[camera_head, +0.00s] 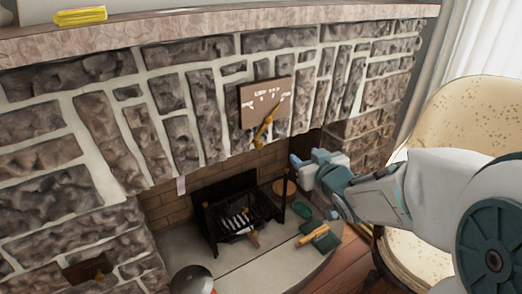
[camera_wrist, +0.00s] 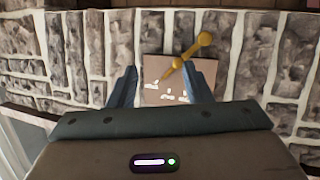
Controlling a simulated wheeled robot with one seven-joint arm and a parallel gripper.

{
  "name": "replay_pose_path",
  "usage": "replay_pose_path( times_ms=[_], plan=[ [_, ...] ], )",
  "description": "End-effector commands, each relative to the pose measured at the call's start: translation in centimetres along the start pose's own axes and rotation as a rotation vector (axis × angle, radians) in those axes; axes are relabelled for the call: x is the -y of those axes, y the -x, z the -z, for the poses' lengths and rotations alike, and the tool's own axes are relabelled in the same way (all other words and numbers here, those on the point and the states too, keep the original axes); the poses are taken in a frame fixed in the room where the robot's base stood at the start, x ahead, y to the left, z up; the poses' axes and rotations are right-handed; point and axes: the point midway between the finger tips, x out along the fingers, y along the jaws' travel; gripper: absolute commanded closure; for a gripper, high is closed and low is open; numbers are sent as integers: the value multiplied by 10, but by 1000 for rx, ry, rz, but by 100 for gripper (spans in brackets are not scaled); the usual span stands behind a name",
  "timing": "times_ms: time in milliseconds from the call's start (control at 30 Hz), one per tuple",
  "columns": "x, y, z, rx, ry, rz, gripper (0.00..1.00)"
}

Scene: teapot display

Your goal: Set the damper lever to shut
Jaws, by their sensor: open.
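The damper lever (camera_head: 264,129) is a yellow-brass rod with a rounded end on a pinkish-brown plate (camera_head: 248,108) set in the stone above the firebox. In the head view it slants down and left from the plate. White markings on the plate are too small to read. In the wrist view the lever (camera_wrist: 190,52) slants across the plate (camera_wrist: 153,70), its ball end up and right. My gripper (camera_head: 299,163) is open, below and right of the lever in the head view. In the wrist view, its fingers (camera_wrist: 160,75) frame part of the plate; nothing is seen held.
A mantel shelf (camera_head: 190,22) holding a yellow object (camera_head: 80,16) runs above. A dark grate (camera_head: 215,218) stands in the firebox. A green object (camera_head: 320,239) and other small items lie on the hearth. A speckled cream armchair (camera_head: 470,115) stands at the right.

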Motion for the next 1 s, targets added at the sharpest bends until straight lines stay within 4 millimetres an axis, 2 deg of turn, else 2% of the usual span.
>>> replay_pose_path(
  times_ms=[33, 200, 333, 467, 567, 1000],
  plan=[
    [10, -12, -22, -47, -1, 42, 55],
    [36, -24, -32, -194, -10, 171, 55],
    [47, -25, -34, -254, -18, 229, 55],
    [52, -29, -31, -276, -21, 251, 55],
    [55, -40, -27, -278, -21, 254, 55],
    [76, -123, -4, -276, -22, 251, 55]
  ],
)
